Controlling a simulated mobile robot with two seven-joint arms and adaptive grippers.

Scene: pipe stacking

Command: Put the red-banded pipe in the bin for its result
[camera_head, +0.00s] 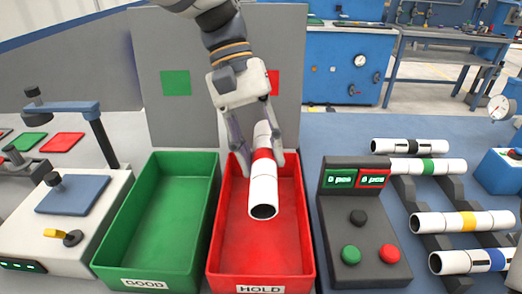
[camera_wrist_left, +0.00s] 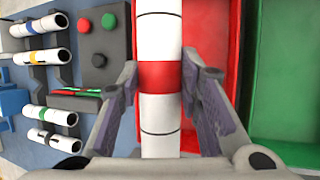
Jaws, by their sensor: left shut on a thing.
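My left gripper (camera_head: 257,158) is shut on the white red-banded pipe (camera_head: 263,188), with one finger on each side near the red band. The pipe points toward the front over the red bin labelled HOLD (camera_head: 217,262), its near open end within the bin's outline; its exact height above the floor is hard to tell. In the left wrist view the pipe (camera_wrist_left: 160,35) runs between the fingers (camera_wrist_left: 163,85), its red band level with them. The green bin labelled GOOD (camera_head: 135,215) is empty on the left. My right gripper is not in view.
A console (camera_head: 358,215) with green, red and black buttons stands right of the red bin. Further right, pipes with black, green, yellow (camera_head: 465,221) and blue bands lie on a rack. A grey panel (camera_head: 190,115) rises behind the bins. A measuring station (camera_head: 65,215) is at left.

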